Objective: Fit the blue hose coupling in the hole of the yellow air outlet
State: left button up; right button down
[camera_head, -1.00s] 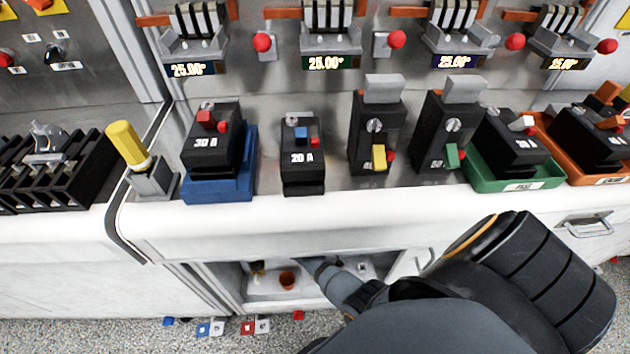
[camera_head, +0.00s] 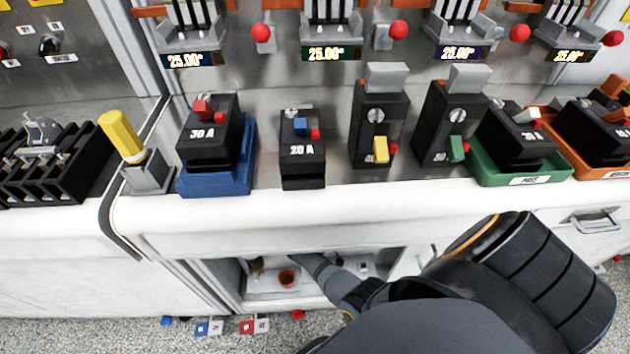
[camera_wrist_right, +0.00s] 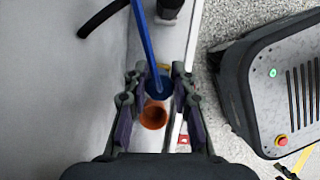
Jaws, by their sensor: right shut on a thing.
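In the right wrist view, the blue hose coupling (camera_wrist_right: 158,86) is held between the fingers of my right gripper (camera_wrist_right: 157,88), with its blue hose running up the picture. A small yellow patch (camera_wrist_right: 164,66) shows just behind the coupling; it may be the yellow air outlet, mostly hidden, and I cannot see its hole. In the head view, my right arm reaches into the open bay under the counter, and its gripper is hidden there. A small dark-yellow thing (camera_head: 257,266) sits at the bay's back left. My left gripper is not in view.
An orange round cup-like thing (camera_wrist_right: 153,115) lies close below the coupling; it also shows in the bay in the head view (camera_head: 288,277). Bay walls and the counter edge (camera_head: 300,210) surround my arm. Breakers stand on the counter. Red and blue tags (camera_head: 247,327) lie on the floor.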

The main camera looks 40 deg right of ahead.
jog(key=shift+f+b, duration=0.45)
jog(key=shift+f, duration=0.25)
jog(key=c, duration=1)
grip_release()
jog(key=shift+r, duration=0.1)
jog(key=v, duration=0.7)
jog(key=shift+a+r, duration=0.1)
jog(key=shift+r, duration=0.05)
